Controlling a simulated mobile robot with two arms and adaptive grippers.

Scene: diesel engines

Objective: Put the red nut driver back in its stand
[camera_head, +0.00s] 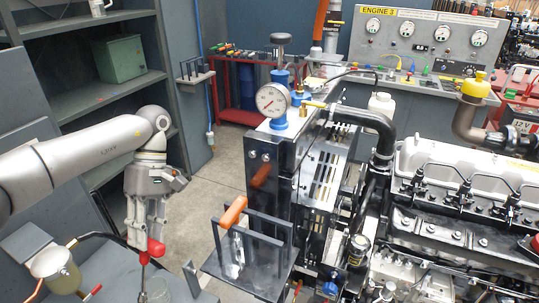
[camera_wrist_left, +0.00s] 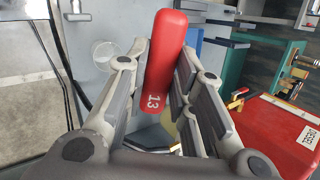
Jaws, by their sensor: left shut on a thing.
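The red nut driver (camera_head: 152,252) is in my left gripper (camera_head: 147,238), its handle between the fingers and its thin shaft pointing down over the grey bench. In the left wrist view my left gripper (camera_wrist_left: 155,95) is shut around the red handle (camera_wrist_left: 165,60), which is marked 13. The shaft's lower end is hard to make out. My right gripper is not in view.
A cream cup-shaped part (camera_head: 54,268) is at the left. A black rack with an orange-handled tool (camera_head: 233,211) and the engine with a pressure gauge (camera_head: 271,100) are to the right.

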